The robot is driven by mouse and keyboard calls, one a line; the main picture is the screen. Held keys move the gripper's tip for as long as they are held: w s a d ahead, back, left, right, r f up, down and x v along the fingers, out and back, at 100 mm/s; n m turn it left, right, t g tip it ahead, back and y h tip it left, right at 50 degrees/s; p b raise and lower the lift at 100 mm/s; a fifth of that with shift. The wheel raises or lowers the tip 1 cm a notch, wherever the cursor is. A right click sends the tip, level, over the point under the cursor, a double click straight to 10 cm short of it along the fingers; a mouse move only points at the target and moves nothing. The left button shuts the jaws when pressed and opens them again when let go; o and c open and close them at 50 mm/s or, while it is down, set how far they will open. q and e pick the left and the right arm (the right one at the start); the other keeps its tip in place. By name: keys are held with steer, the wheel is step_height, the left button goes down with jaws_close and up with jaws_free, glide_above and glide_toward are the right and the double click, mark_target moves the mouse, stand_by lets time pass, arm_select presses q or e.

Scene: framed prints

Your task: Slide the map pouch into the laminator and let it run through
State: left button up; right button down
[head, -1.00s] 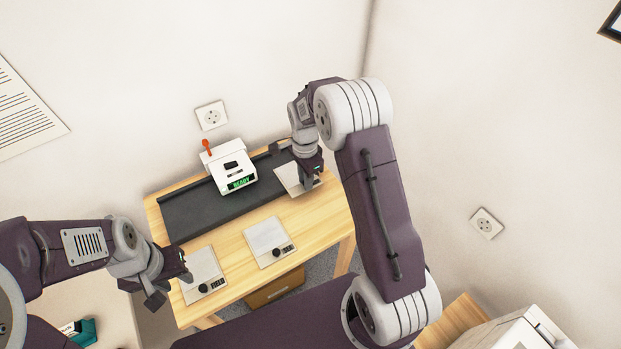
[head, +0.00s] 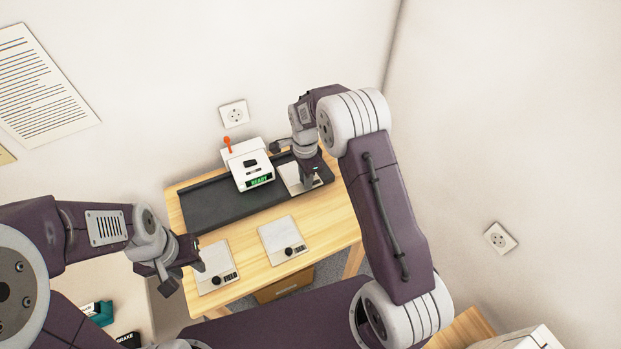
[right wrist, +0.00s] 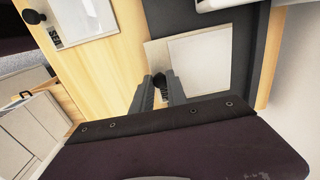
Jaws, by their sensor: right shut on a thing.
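The white laminator (head: 247,165) stands at the back of the table, with an orange lever and a green READY display. My right gripper (head: 308,183) is shut on the dark knob of a pale flat pouch (head: 293,174), just right of the laminator. The right wrist view shows the pouch (right wrist: 205,62) over the dark strip, with the knob between the fingers (right wrist: 162,90). Its label is hidden, and I cannot tell whether its edge has entered the laminator. My left gripper (head: 182,268) is open and empty, left of the table's front.
A dark strip (head: 222,206) runs along the back of the wooden table (head: 325,228). Two more pale pouches with black knobs lie in front: one labelled FIELD (head: 217,262) and another (head: 281,235) to its right. Walls stand close behind and right.

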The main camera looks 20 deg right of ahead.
steer(key=shift+w+a+p, duration=0.25)
steer(key=shift+w+a, duration=0.1)
steer(key=shift+a, duration=0.3)
steer(key=shift+w+a+p, duration=0.2)
steer(key=shift+w+a, duration=0.2)
steer(key=shift+a, duration=0.2)
steer(key=shift+w+a+p, duration=0.25)
steer(key=shift+w+a, duration=0.1)
steer(key=shift+a, duration=0.3)
steer(key=c, duration=1.3)
jaws_free()
steer(key=shift+o, duration=0.3)
step_height(320, 180, up, 9)
